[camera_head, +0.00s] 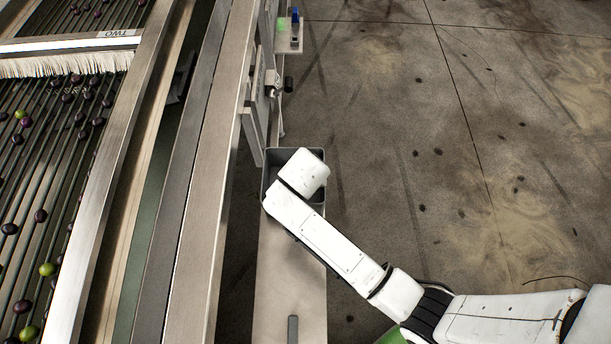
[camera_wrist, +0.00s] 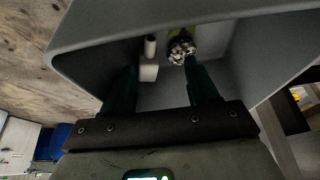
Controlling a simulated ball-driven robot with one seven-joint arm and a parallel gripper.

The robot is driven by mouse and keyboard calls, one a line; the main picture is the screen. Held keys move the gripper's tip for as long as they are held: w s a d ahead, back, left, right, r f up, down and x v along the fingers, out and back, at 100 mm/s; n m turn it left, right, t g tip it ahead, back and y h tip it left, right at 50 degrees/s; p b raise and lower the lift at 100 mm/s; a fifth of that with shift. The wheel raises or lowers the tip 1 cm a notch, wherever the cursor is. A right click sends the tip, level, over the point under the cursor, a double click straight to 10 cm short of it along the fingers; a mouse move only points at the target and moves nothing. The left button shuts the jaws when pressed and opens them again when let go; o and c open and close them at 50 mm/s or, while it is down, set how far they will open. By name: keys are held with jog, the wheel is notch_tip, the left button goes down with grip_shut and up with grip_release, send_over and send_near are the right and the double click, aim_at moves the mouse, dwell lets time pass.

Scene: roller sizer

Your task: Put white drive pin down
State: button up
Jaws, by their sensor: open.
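In the wrist view, a white piece (camera_wrist: 150,46), which looks like the white drive pin, is inside a grey bin (camera_wrist: 110,30). It shows as a narrow cylinder with a wider white block at its near end; I cannot tell whether these are one part. My gripper (camera_wrist: 160,76) is inside the bin's mouth with its two dark fingers apart. The white piece shows between the fingers, with no visible grip on it. In the head view, my wrist covers part of the same bin (camera_head: 271,167) and hides the gripper and the pin.
A knobbly speckled piece (camera_wrist: 182,50) with yellow-green beside it is also in the bin. The bin stands on a metal shelf (camera_head: 285,280) along the sizer frame (camera_head: 195,200). A small ledge (camera_head: 288,45) farther up carries blue and green items. Open floor (camera_head: 430,150) lies right.

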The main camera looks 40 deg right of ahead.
jog(key=shift+r, duration=0.1)
jog(key=shift+r, duration=0.3)
jog(key=v, duration=1.2)
jog(key=s+d+f+n+g+y, duration=0.1)
jog(key=s+d+f+n, duration=0.1)
jog(key=s, duration=0.7)
jog(key=s+d+f+n+g+y, duration=0.1)
jog(key=s+d+n, duration=0.3)
jog(key=s, duration=0.5)
jog(key=shift+d+f+n+g+y+p, duration=0.35)
jog(key=shift+d+f, duration=0.35)
jog(key=shift+d, duration=0.4)
jog(key=shift+c, duration=0.3)
